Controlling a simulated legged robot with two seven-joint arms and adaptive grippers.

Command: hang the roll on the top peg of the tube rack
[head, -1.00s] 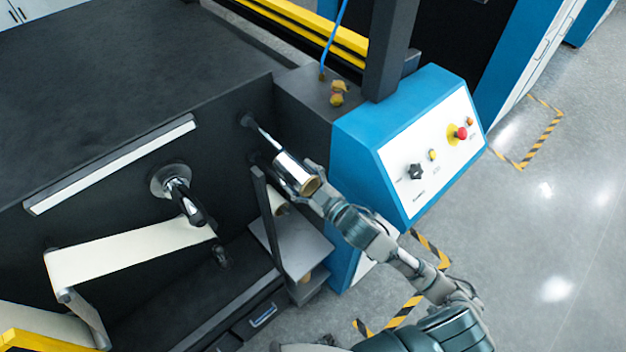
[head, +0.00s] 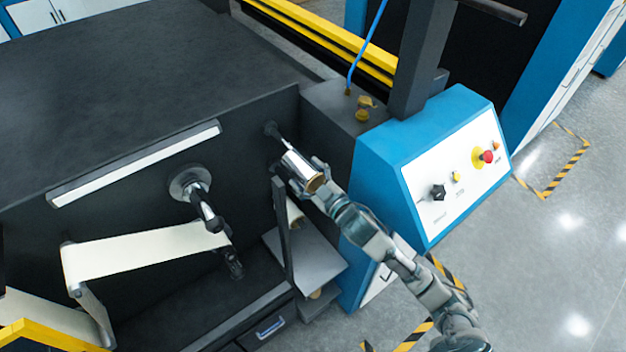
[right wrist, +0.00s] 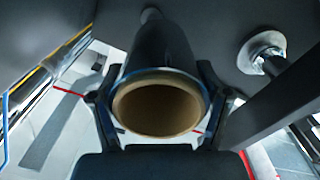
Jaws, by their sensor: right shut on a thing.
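The top peg (head: 281,138) is a thin light rod from a dark round mount on the black panel. It runs in line with the roll and meets its far end; I cannot tell how far it is inside the core. The mount (right wrist: 151,14) shows beyond the roll. My left gripper is out of view.
A dark upright post (head: 283,235) stands just below the roll, with another roll (head: 295,214) beside it. The blue control box (head: 370,165) is close on the right. A chrome-tipped spindle (head: 203,205) and a cream web (head: 145,252) are at left.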

